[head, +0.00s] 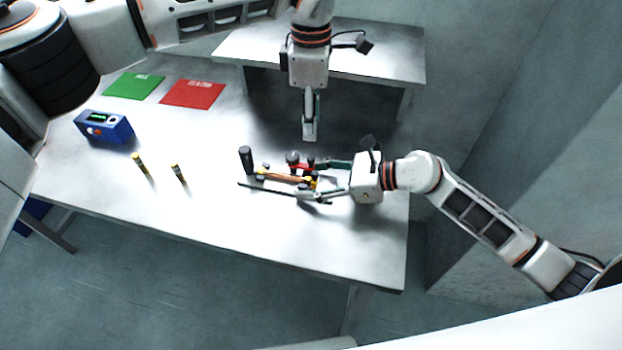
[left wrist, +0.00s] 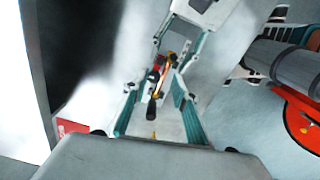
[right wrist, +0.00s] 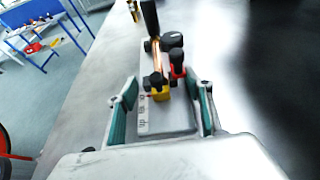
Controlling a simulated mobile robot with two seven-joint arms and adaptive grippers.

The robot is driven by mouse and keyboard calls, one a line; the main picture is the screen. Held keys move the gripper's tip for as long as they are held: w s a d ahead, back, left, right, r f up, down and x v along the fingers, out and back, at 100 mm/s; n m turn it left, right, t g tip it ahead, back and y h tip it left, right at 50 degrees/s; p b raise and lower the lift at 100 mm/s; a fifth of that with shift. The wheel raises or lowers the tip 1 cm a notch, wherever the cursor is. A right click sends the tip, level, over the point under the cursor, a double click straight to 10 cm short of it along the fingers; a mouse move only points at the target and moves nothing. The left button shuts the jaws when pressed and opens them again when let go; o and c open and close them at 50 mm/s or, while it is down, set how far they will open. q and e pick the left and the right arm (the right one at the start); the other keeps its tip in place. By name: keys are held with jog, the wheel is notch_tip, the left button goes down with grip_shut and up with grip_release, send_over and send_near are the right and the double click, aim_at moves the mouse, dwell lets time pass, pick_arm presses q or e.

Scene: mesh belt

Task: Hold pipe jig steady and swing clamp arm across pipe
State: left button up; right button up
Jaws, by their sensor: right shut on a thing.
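The pipe jig has a grey base plate (right wrist: 165,120), yellow supports (right wrist: 161,93), a copper pipe (head: 283,177), a red clamp (right wrist: 178,70) and an upright black handle (head: 246,158). It lies on the table toward the right end. My right gripper (head: 328,180) is shut on the jig's base, one finger along each side, as the right wrist view shows (right wrist: 163,112). My left gripper (head: 310,138) points down behind the jig, apart from it. Its fingers stand wide apart and empty in the left wrist view (left wrist: 156,112). The clamp arm's exact angle is hard to tell.
Two black-and-yellow pens or rods (head: 140,165) (head: 178,174) lie left of the jig. A blue box (head: 104,127), a green mat (head: 134,86) and a red mat (head: 192,93) are farther left. A second table (head: 385,55) stands behind. The table's front is clear.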

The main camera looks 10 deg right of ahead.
pick_arm(q)
jog(key=c, duration=0.6)
jog(key=shift+m, duration=0.3)
grip_shut()
jog(key=m+t, duration=0.1)
jog(key=m, duration=0.5)
jog(key=w+m+t+h, duration=0.1)
jog(key=m, duration=0.5)
jog(key=w+d+m+t, duration=0.1)
jog(key=m, duration=0.6)
